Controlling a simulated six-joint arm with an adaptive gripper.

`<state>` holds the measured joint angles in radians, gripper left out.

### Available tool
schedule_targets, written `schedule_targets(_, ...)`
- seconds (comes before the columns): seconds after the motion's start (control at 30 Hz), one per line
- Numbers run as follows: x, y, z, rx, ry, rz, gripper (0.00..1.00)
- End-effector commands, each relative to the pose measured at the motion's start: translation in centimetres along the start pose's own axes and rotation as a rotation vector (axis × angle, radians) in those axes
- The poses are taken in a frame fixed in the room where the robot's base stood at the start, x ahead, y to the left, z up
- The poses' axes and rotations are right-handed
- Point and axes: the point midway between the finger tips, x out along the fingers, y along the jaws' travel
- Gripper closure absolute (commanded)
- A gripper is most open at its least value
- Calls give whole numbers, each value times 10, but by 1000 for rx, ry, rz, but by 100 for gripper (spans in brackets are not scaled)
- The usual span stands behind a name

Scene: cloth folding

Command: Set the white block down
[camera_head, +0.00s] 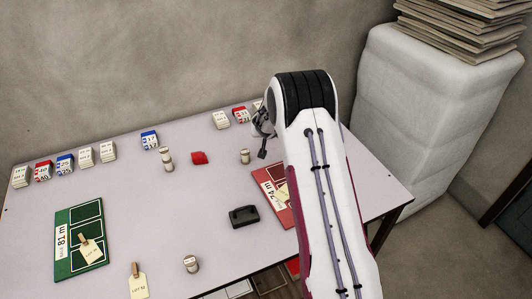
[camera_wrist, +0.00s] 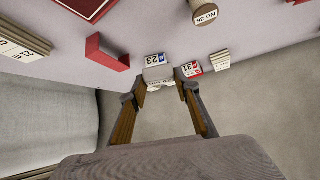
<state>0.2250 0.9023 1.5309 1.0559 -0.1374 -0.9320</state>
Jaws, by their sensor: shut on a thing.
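In the wrist view a white block (camera_wrist: 158,76) sits between the fingertips of my gripper (camera_wrist: 164,90), which is shut on it. Its lower end looks ragged and its markings cannot be read. A red-and-white block marked 31 (camera_wrist: 191,70) is close to the right finger. In the head view my gripper (camera_head: 262,142) is at the table's back edge, partly hidden by my arm. The held block cannot be made out clearly there.
The table (camera_head: 210,205) has a row of small blocks along its back edge, including a white stack (camera_head: 220,119) and a red one (camera_head: 240,115). A black tray (camera_head: 243,217), a red board (camera_head: 274,188) and a green board (camera_head: 66,267) lie nearer. The middle is fairly clear.

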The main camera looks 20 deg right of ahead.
Motion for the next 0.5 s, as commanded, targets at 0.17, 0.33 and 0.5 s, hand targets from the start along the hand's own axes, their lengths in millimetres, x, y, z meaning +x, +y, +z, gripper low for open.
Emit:
schedule_targets(0.17,7,0,7,-1,-2,1,83)
schedule_targets(0.33,14,0,14,-1,-1,0,83)
schedule_targets(0.5,24,0,24,-1,-1,1,83)
